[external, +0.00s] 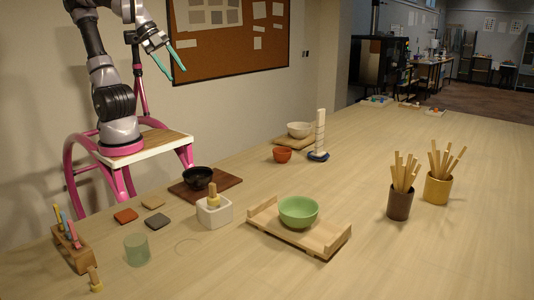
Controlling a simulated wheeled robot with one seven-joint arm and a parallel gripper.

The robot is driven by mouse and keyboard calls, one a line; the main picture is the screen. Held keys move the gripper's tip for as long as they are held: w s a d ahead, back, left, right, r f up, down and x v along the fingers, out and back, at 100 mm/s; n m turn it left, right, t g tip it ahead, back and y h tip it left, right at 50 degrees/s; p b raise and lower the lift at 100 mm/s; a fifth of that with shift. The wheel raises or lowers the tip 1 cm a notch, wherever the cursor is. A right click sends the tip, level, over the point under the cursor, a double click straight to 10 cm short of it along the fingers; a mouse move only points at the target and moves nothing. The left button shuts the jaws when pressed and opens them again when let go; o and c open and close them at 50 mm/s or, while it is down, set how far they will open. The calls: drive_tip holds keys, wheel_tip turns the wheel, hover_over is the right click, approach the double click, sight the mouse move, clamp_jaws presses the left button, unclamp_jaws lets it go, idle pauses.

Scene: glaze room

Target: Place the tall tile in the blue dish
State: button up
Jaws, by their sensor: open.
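A tall, narrow whitish tile (320,128) stands upright at the blue dish (318,156), towards the back of the table. Its lower end appears to sit inside the dish, and the dish's low blue rim shows around its foot. My gripper (178,74) has teal fingers, spread apart with nothing between them. It is raised high at the upper left, in front of the cork board and well away from the tile and dish.
An orange bowl (282,155) and a white bowl (299,129) stand left of the dish. A green bowl (298,211) on a wooden tray (330,243), a black bowl (197,177) and two stick-filled pots (400,204) stand nearer. The table right of the dish is clear.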

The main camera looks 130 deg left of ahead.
drive_tip(key=s+d+t+h, duration=0.1)
drive_tip(key=s+d+t, duration=0.1)
drive_tip(key=s+d, duration=0.2)
drive_tip(key=shift+d+n+h, duration=0.3)
drive_tip(key=shift+d+h, duration=0.05)
drive_tip(key=shift+h, duration=0.05)
drive_tip(key=shift+r, duration=0.1)
idle(0.8)
